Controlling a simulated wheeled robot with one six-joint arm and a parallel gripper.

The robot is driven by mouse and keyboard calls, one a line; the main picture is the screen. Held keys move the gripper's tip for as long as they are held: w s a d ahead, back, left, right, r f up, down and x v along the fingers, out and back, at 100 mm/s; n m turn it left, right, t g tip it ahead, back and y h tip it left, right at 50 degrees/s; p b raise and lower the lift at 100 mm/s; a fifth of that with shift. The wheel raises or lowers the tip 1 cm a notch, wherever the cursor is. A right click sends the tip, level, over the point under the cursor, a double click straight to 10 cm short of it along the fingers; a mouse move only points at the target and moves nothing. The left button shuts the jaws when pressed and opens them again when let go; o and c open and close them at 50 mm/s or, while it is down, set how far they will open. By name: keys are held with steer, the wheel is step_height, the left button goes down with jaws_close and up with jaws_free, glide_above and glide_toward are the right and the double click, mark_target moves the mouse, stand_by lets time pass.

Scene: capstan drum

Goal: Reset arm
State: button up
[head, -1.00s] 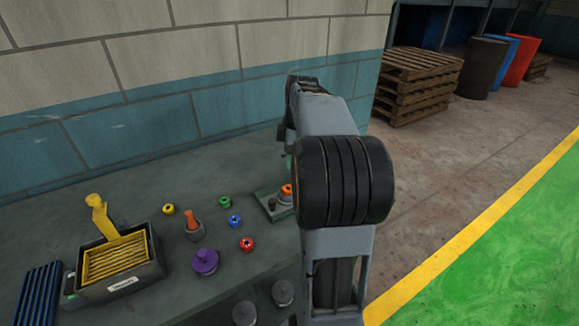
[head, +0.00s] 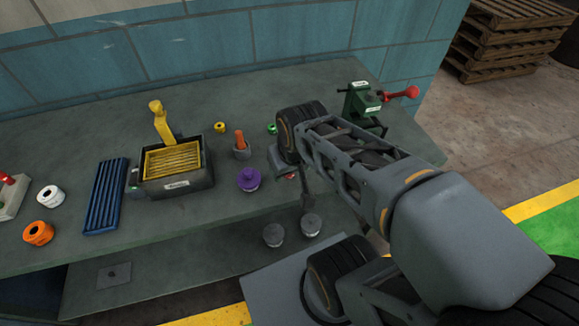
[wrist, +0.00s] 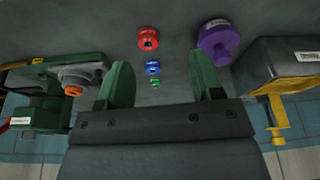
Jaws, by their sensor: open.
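My gripper (wrist: 163,84) is open and empty in the wrist view, its two green fingers spread wide apart. A red ring (wrist: 148,39), a blue ring (wrist: 152,67) and a green ring (wrist: 154,83) lie on the bench beyond the gap between the fingers. In the head view my arm (head: 365,165) reaches from the lower right over the workbench (head: 190,212). It hides the fingers and part of the bench there.
A black box (head: 187,185) with a yellow lever, a purple knob (head: 249,180), an orange peg (head: 240,142) and a blue ribbed tray (head: 105,197) stand left of my arm. A green vise (head: 362,103) with a red handle stands behind it. The bench's back left is clear.

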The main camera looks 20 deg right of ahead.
steer(key=shift+s+a, duration=0.1)
step_height(320, 180, up, 5)
steer(key=p, duration=0.4)
steer(key=shift+f, duration=0.1)
